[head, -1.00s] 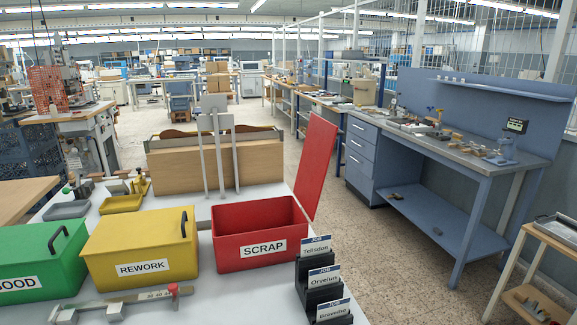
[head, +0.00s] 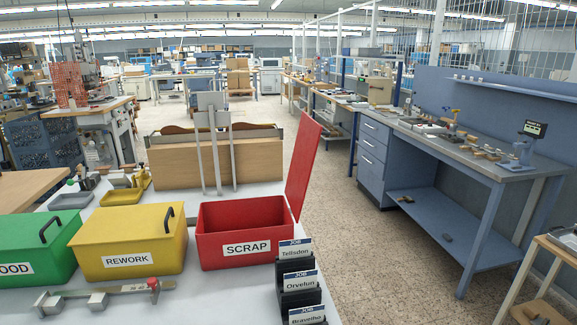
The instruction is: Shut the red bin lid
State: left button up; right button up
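The red bin (head: 212,252) labelled SCRAP stands on the light table in the head view. Its red lid (head: 304,165) is open and stands up steeply along the bin's right side, leaning a little outward at the top. The inside of the bin shows and looks empty. Neither of my grippers is in the head view.
A closed yellow REWORK bin (head: 127,243) and a green bin (head: 38,245) stand left of the red bin. A black rack of job cards (head: 298,285) stands close in front of its right corner. Grey upright plates and a wooden panel (head: 172,165) stand behind. Open floor lies right of the table.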

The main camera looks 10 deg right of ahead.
aim_at(309, 132)
jog(key=l+u, duration=0.15)
jog(key=l, duration=0.3)
jog(key=k+l+u, duration=0.2)
jog(key=l, duration=0.2)
jog(key=k+l, duration=0.1)
jog(key=l, duration=0.9)
jog(key=k+l+u, duration=0.1)
jog(key=l, duration=0.35)
